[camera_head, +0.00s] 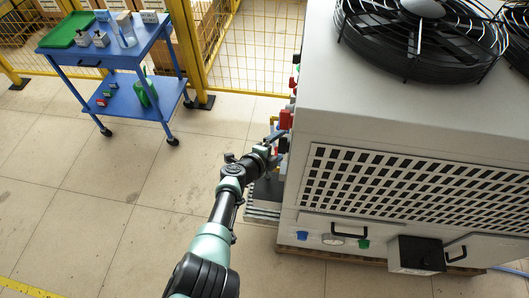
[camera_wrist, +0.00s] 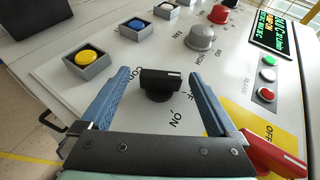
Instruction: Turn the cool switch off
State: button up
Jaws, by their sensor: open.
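The cool switch (camera_wrist: 158,84) is a black rotary knob on a pale control panel, in the wrist view's centre. Its bar lies nearly level in the picture, with a pale mark at its right end. The lettering beside it is partly hidden; "ON" shows below right and part of "OFF" to the right. My gripper (camera_wrist: 159,75) is open, with one blue finger on each side of the knob and gaps showing between. In the head view my gripper (camera_head: 274,143) is at the machine's left side, where the knob is hidden.
A yellow button (camera_wrist: 90,58) and a blue button (camera_wrist: 136,24) sit left of and above the knob. A large red switch (camera_wrist: 272,158) on a yellow plate is close to the right finger. A blue cart (camera_head: 107,50) stands well away.

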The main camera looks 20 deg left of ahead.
jog(key=p+v, duration=0.9)
jog(key=v, duration=0.2)
jog(key=shift+s+r+p, duration=0.15)
jog(key=shift+s+p, duration=0.05)
jog(key=shift+p, duration=0.1)
